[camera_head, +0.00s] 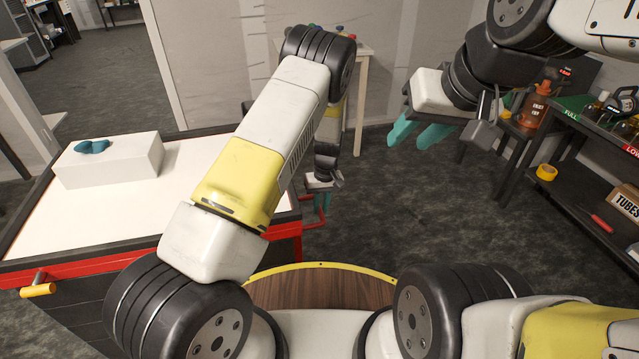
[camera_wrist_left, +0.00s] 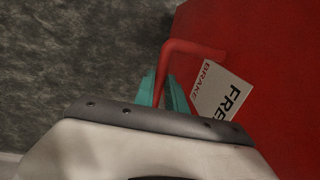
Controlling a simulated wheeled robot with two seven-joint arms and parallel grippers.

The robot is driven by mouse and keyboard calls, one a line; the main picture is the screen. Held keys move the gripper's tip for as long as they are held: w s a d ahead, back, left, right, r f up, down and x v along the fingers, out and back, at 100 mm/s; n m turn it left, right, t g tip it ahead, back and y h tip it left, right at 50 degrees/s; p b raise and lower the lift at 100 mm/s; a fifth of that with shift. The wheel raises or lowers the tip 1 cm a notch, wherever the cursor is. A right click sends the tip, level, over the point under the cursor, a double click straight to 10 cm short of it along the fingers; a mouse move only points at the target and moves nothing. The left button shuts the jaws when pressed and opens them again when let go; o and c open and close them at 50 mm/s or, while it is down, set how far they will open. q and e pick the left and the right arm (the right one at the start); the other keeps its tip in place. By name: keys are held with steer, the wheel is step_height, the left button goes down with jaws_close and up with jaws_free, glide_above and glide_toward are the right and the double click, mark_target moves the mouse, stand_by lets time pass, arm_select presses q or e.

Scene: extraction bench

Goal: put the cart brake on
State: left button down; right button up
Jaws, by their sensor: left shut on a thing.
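The cart (camera_head: 200,185) stands at the left, with a white top and red sides. A red bent brake lever (camera_wrist_left: 195,47) sticks out from its red side; it also shows low beside the cart in the head view (camera_head: 312,227). A white label (camera_wrist_left: 218,95) reading BRAKE and FREE is on the red side next to the lever. My left gripper (camera_wrist_left: 163,88) has its teal fingers shut on the lever; in the head view it is low at the cart's right side (camera_head: 322,199). My right gripper (camera_head: 407,140) is raised over the floor, open and empty.
A white block (camera_head: 110,165) with a blue object (camera_head: 92,147) on it stands on the cart. A dark shelf (camera_head: 570,165) with bottles, yellow tape (camera_head: 546,172) and a TUBES box (camera_head: 625,200) is at the right. Floor between cart and shelf is clear.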

arm_select(q)
steer(key=shift+d+f+y, duration=0.2)
steer(key=shift+f+y, duration=0.55)
steer(key=shift+y, duration=0.15)
steer(key=shift+f+g, duration=0.3)
steer(key=shift+f, duration=0.95)
steer(key=shift+d+f, duration=0.25)
steer(key=shift+f, duration=0.1)
steer(key=shift+d, duration=0.1)
steer(key=c, duration=1.4)
jaws_free()
steer(key=shift+w, duration=0.1)
steer(key=shift+o, duration=0.2)
steer(key=shift+a, duration=0.3)
